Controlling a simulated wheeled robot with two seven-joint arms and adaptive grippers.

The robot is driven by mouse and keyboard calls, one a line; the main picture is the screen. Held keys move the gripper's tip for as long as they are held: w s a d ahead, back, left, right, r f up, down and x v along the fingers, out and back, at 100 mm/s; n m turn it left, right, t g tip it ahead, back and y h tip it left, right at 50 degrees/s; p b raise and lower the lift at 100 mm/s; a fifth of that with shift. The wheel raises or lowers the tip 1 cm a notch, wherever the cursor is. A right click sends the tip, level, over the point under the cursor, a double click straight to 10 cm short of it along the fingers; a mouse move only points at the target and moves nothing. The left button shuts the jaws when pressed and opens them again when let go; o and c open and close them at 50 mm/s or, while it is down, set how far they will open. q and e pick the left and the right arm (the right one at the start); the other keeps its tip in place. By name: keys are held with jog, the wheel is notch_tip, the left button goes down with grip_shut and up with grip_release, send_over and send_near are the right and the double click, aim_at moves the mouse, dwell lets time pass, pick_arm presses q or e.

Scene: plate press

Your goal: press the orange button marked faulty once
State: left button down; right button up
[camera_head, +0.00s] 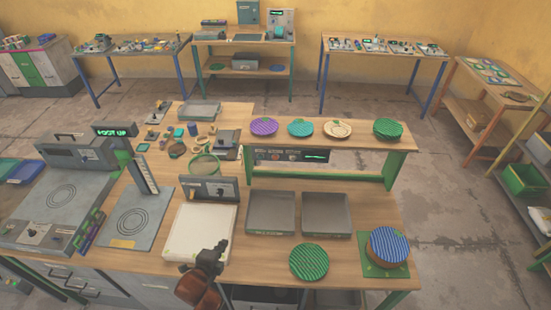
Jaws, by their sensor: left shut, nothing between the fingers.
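A dark control panel (290,156) with small round controls and a green display is set under the raised shelf. One small control near its left end looks reddish-orange, but its label is too small to read, so I cannot tell if it is the faulty button. My left gripper (221,246) is dark, shut and empty. It is in front of the panel, over the near right part of a white pad (190,235), well apart from the panel. My right gripper is not in view.
Two grey trays (270,232) lie beside the pad. A green striped plate (309,262) and a stack topped by a blue striped plate (389,245) are nearer right. Several plates stand on the raised shelf (350,141). A grey box with a knob (209,189) stands behind the pad.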

pick_arm(q)
jog(key=s+a+f+n+g+y+b, duration=0.1)
jog(key=s+a+f+n+g, duration=0.1)
jog(key=s+a+f+n, duration=0.45)
jog(key=s+a+f+n+g+y+b, duration=0.15)
jog(key=s+f+n, duration=0.3)
jog(key=f, duration=0.45)
jog(key=s+a+f+n+g+b, duration=0.1)
jog(key=s+f+n+g+b, duration=0.3)
jog(key=f, duration=1.1)
jog(key=s+a+f+m+t+b, duration=0.15)
jog(key=s+f, duration=0.55)
jog(key=f, duration=0.8)
jog(key=s+f+n+g+b, duration=0.2)
jog(key=s+f, duration=0.8)
jog(key=s, duration=0.2)
jog(key=s+f+n+g+b, duration=0.2)
jog(key=s+f+b, duration=0.1)
jog(key=s+f, duration=0.8)
jog(key=shift+s+d+n+h+b, duration=0.15)
jog(key=shift+s+n+h+b, duration=0.2)
jog(key=shift+s, duration=0.85)
jog(key=shift+w, duration=0.1)
